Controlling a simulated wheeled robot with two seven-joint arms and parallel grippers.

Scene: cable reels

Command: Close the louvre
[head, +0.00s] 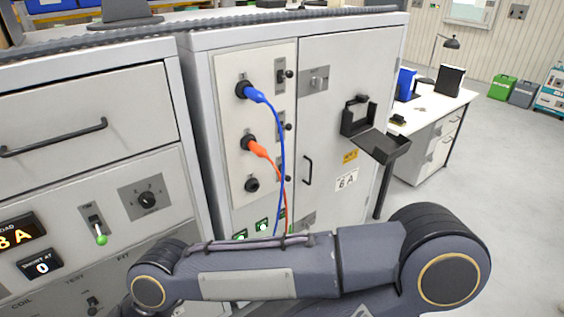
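No louvre can be made out for certain in the head view. A grey cabinet (347,60) stands in the middle, with a pale socket panel (226,130) and a door with a black handle (308,170). A blue plug (255,94) sits in the top socket and an orange plug (257,149) in the one below. The third socket (252,185) is empty. One of my arms crosses the bottom of the view and hides the cabinet's lower part. Neither gripper is in view.
A black open holder (378,141) sticks out from the cabinet door. A left cabinet (95,80) has a drawer handle (55,138), a green-tipped lever (100,238) and a dial (147,199). A white desk (432,120) stands behind at right. The floor (500,190) at right is clear.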

